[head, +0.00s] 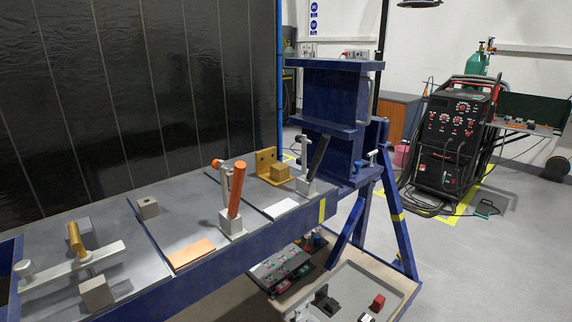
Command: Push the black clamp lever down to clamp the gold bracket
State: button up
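The gold bracket (266,160) stands on the grey jig table near its far right end, with a smaller gold block (281,172) at its front. The black clamp lever (319,155) is just right of the bracket. It is raised, steep and leaning slightly right, above a small light-grey clamp base (307,187). A thin clamp arm with a dark red-tipped end (299,138) stands up beside the lever, apart from the bracket's top. My gripper does not show in the head view.
A second clamp with an orange lever (237,188) stands nearer on the table's front edge, close to a copper plate (191,253). A silver bar fixture (72,265) is at left. The blue upright frame (333,98) rises right behind the black lever.

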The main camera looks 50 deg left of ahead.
aim_at(324, 138)
jog(key=u, duration=1.45)
jog(key=k, duration=0.65)
jog(key=z, duration=0.6)
jog(key=i, duration=1.1)
jog(key=u, duration=0.1)
